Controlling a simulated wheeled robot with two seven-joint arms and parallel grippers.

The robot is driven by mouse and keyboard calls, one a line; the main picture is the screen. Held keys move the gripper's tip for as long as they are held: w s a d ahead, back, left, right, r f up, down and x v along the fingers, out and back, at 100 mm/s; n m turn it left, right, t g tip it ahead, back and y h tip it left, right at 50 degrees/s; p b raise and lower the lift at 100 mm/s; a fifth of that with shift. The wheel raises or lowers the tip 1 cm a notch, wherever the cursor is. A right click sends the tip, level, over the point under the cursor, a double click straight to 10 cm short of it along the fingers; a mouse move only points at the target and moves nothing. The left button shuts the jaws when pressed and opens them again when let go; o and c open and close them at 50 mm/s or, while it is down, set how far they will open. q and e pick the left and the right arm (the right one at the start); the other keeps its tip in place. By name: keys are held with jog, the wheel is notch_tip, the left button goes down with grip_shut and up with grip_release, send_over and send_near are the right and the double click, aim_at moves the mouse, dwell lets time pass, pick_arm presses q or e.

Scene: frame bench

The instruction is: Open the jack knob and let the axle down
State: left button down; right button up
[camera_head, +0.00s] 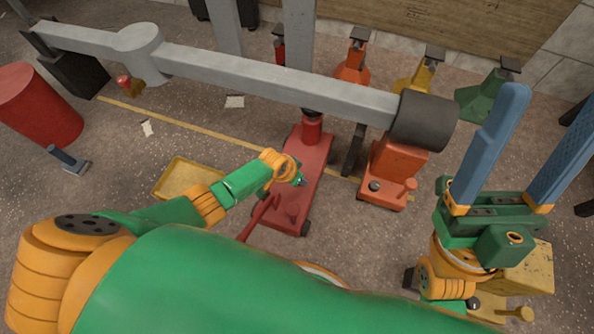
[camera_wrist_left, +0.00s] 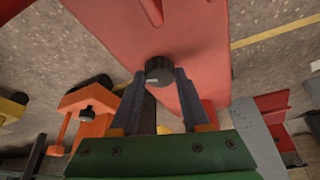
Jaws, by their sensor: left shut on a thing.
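The red jack (camera_head: 308,160) stands under the grey axle (camera_head: 250,84), and its upper end meets the underside of the beam. Its black round knob (camera_wrist_left: 159,70) lies between the two fingertips of my left gripper (camera_wrist_left: 155,76) in the left wrist view. My left gripper (camera_head: 297,180) is shut on that knob. In the head view the gripper mostly hides the knob. My right gripper (camera_head: 552,110) has its blue fingers wide apart and is empty, at the right side.
An orange jack (camera_head: 393,165) with its own black knob stands close right of the red jack. Orange, yellow and green stands (camera_head: 487,95) line the back. A yellow tray (camera_head: 185,178), a red drum (camera_head: 40,105) and a small grey-blue tool (camera_head: 70,160) are on the left floor.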

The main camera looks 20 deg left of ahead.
pick_arm(q)
jog(key=n+y+p, duration=0.1)
jog(key=n, duration=0.1)
jog(key=shift+d+n, duration=0.1)
jog(key=shift+n, duration=0.2)
jog(key=shift+t, duration=0.3)
pick_arm(e)
jog(key=w+f+m+g+h, duration=0.2)
jog(key=w+f+g+h, duration=0.2)
jog(key=w, duration=0.4)
jog(key=shift+a+f+m+h, duration=0.3)
jog(key=shift+a+f+h, duration=0.15)
jog(key=shift+f+h, duration=0.2)
pick_arm(q)
jog(key=shift+c, duration=1.9)
grip_release()
pick_arm(e)
jog(key=shift+w, duration=0.1)
